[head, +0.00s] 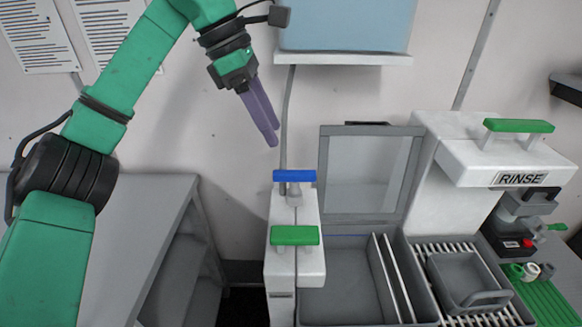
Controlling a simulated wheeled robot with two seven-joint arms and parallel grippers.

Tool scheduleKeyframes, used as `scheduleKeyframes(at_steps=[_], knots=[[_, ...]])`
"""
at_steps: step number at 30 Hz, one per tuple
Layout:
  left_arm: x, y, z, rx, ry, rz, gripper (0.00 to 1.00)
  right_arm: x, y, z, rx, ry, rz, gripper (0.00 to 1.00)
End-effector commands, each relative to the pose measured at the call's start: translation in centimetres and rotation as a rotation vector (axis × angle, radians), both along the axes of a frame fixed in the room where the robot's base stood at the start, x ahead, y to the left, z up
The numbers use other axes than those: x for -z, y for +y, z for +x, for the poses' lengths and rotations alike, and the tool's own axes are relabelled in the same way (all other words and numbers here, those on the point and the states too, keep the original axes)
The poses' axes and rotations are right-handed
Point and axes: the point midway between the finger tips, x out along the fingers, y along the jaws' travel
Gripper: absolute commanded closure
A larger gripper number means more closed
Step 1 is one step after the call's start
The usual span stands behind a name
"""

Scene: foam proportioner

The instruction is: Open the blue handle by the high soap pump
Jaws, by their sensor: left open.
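The blue handle (294,176) is a short bar lying crosswise on a grey valve at the back of a white unit (311,262). A thin grey pipe (287,110) rises behind it towards the light blue container (345,25) on a wall shelf. My left gripper (272,136) hangs above and a little left of the blue handle, apart from it. Its purple fingers point down and to the right, with nothing seen between them. My right gripper is not in view.
A green handle (295,235) sits in front of the blue one. Another green handle (518,126) tops the white RINSE unit (490,160). A grey bin with a raised lid (328,172) stands just right. A grey table (130,240) is at left.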

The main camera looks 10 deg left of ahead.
Motion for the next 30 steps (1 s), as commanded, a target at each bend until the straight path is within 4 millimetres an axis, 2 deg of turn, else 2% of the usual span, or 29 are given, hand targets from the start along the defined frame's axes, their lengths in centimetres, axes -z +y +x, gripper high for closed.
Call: scheduleKeyframes(at_steps=[1, 4, 7, 10, 14, 21, 22, 24, 26, 30], knots=[[1.6, -0.5, 0.1, 0.001, 0.005, 0.0, 0.45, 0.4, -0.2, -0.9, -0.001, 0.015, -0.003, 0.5], [3.8, -1.4, 0.3, 0.0, 0.005, 0.0, 0.45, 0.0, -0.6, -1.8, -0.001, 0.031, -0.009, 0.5], [6.0, -2.4, 0.5, -0.001, 0.004, 0.0, 0.45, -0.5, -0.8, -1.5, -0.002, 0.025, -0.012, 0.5], [7.7, -3.1, 0.7, -0.001, 0.003, -0.001, 0.45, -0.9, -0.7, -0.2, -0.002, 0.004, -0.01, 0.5], [9.0, -3.6, 0.8, -0.002, 0.002, -0.001, 0.45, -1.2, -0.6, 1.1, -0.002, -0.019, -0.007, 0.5], [9.2, -3.7, 0.8, -0.003, 0.0, -0.002, 0.45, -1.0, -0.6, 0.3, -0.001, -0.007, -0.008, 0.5], [9.2, -3.7, 0.8, -0.003, 0.0, -0.002, 0.53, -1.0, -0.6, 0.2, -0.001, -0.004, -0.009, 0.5], [9.2, -3.7, 0.8, -0.003, 0.0, -0.002, 0.79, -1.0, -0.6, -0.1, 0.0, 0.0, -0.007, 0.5], [9.2, -3.7, 0.8, -0.002, 0.0, -0.002, 1.0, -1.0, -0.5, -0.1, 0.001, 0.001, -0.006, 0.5], [9.2, -3.7, 0.8, -0.003, 0.0, -0.002, 1.0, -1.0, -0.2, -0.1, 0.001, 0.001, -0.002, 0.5]])
